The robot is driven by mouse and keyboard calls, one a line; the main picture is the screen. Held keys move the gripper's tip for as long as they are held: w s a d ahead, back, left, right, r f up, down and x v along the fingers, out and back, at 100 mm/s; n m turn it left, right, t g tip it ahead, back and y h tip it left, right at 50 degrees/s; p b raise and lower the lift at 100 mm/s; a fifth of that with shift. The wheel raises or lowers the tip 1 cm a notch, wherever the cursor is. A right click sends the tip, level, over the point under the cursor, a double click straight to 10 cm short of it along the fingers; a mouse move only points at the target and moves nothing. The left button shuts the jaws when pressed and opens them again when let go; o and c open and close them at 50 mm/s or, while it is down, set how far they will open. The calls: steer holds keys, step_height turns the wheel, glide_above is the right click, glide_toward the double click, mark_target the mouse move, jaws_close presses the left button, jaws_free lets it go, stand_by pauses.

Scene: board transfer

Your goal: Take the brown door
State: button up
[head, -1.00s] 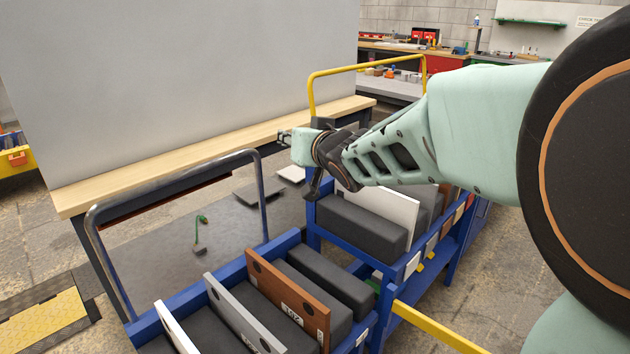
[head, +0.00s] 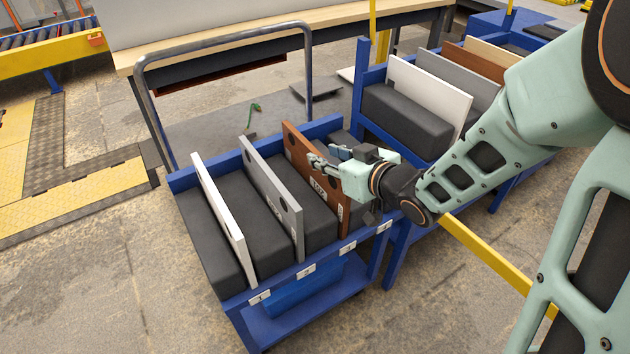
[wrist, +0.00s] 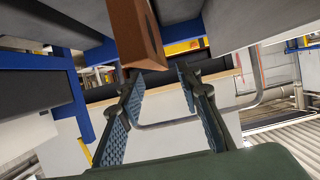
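The brown door (head: 303,167) stands upright in a slot of the blue cart, between dark padded blocks, and has a label marked 102. In the wrist view the brown door (wrist: 136,36) comes down from the top, its edge just beyond the fingertips. My gripper (head: 318,160) is at the door's right side in the head view, over its upper part. In the wrist view my gripper (wrist: 158,75) is open, with the door's edge near the gap between its fingers. I cannot tell whether a finger touches the door.
A grey door (head: 271,192) and a white door (head: 222,205) stand in slots to the left. A second cart at the right holds a white board (head: 430,90), a grey board (head: 455,78) and others. A metal handle (head: 220,45) rises behind the near cart.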

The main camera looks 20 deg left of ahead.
mark_target(318, 154)
steer(key=shift+x, duration=0.8)
steer(key=b+x, duration=0.1)
steer(key=x, duration=0.1)
steer(key=b+x, duration=0.1)
steer(key=x, duration=0.2)
steer(key=shift+d+f, duration=0.2)
steer(key=shift+f, duration=0.1)
jaws_close()
steer(key=shift+r, duration=0.1)
